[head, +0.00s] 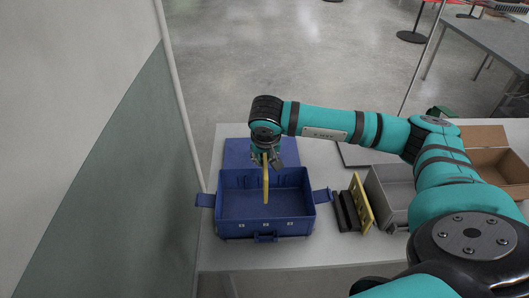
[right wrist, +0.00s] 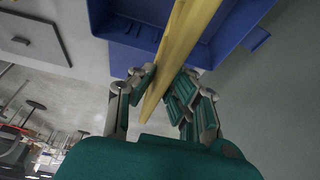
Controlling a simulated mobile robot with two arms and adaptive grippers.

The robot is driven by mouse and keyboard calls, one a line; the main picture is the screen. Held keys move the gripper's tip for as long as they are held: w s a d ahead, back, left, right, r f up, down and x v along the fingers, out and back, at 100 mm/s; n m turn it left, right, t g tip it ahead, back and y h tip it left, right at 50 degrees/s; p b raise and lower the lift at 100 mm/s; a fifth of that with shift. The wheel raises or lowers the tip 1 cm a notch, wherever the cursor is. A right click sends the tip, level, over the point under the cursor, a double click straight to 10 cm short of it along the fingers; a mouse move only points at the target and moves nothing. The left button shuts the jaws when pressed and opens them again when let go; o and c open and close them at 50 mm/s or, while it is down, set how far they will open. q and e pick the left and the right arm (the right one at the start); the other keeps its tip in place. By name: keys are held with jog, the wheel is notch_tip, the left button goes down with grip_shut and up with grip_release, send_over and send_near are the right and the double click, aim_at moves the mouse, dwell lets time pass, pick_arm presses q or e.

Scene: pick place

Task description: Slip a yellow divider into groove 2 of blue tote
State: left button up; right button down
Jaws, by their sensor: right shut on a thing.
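The blue tote (head: 236,228) stands open on the table, left of centre in the head view. My right gripper (head: 266,158) is above the tote's far side, shut on a yellow divider (head: 266,184). The divider hangs down edge-on over the tote's middle; whether its lower edge sits in a groove cannot be told. In the right wrist view my right gripper (right wrist: 166,88) grips the yellow divider (right wrist: 185,35), which runs across the blue tote (right wrist: 232,28). Another yellow divider (head: 361,204) leans in a dark rack (head: 345,212) right of the tote. My left gripper is not in view.
A grey bin (head: 391,188) and an open cardboard box (head: 490,158) stand on the table's right side. A blue panel (head: 238,152) lies behind the tote. A wall (head: 130,150) rises close to the tote's left. The table's front strip (head: 330,252) is clear.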

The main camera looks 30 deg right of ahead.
jog(key=shift+a+f+b, duration=0.1)
jog(key=shift+f+b, duration=0.2)
jog(key=shift+f, duration=0.45)
notch_tip(320, 180, down, 3)
jog(key=shift+f+b, duration=0.2)
jog(key=shift+b, duration=0.95)
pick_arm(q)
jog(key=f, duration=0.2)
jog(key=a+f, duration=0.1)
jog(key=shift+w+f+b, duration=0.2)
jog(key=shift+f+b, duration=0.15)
pick_arm(e)
jog(key=shift+f, duration=0.35)
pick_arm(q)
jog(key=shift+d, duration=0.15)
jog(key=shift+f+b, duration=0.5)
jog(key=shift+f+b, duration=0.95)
pick_arm(e)
jog(key=shift+f, duration=0.9)
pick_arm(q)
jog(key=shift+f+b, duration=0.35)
pick_arm(e)
jog(key=shift+f, duration=0.3)
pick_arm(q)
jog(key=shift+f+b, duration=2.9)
pick_arm(e)
notch_tip(320, 180, down, 6)
jog(key=shift+f, duration=0.15)
